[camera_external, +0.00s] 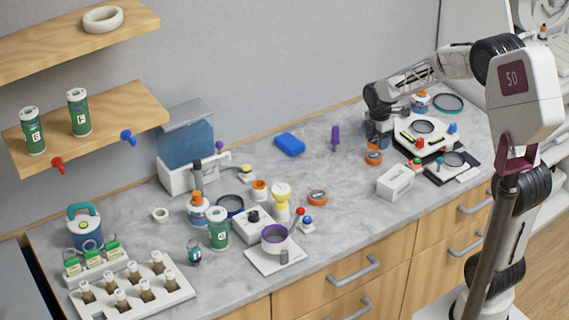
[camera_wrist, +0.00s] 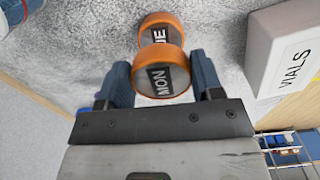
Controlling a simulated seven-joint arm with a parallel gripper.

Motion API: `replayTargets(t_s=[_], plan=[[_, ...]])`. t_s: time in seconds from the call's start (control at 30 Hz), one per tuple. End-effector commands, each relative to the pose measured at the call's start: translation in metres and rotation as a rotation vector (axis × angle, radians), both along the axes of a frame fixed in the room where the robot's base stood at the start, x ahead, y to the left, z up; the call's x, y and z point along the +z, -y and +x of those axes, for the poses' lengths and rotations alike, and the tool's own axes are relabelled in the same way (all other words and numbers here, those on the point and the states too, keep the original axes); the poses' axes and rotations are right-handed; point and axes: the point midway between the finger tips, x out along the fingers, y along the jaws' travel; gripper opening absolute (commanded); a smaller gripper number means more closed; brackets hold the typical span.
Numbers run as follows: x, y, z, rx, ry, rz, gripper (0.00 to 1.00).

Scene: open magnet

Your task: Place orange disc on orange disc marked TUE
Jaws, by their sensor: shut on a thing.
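My gripper (camera_wrist: 162,80) is shut on an orange-rimmed disc marked MON (camera_wrist: 165,81), with one blue finger on each side of it. A second orange-rimmed disc (camera_wrist: 160,27), whose visible letters read UE, is just beyond it in the wrist view, partly covered by the held disc. I cannot tell whether the two touch. In the external view my gripper (camera_external: 378,132) is over the back right of the counter, with an orange disc (camera_external: 374,156) just below it.
A white VIALS box (camera_wrist: 287,50) stands right of the discs; it also shows in the external view (camera_external: 395,183). Another orange disc (camera_external: 317,197) lies on the counter further left. A white device (camera_external: 424,132) is right of my gripper. Counter between the blue block (camera_external: 289,144) and discs is mostly clear.

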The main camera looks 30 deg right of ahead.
Motion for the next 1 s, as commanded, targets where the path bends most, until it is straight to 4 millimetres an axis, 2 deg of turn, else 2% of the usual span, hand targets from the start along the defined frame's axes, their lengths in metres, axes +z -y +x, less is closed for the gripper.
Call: replayTargets(t_s=[0.37, 0.7, 1.0], plan=[[-0.003, 0.0, 0.0, 0.0, 0.0, 0.0, 0.36], [-0.034, 0.0, 0.0, 0.0, -0.002, 0.0, 0.36], [-0.039, 0.0, 0.0, 0.0, 0.0, 0.0, 0.36]])
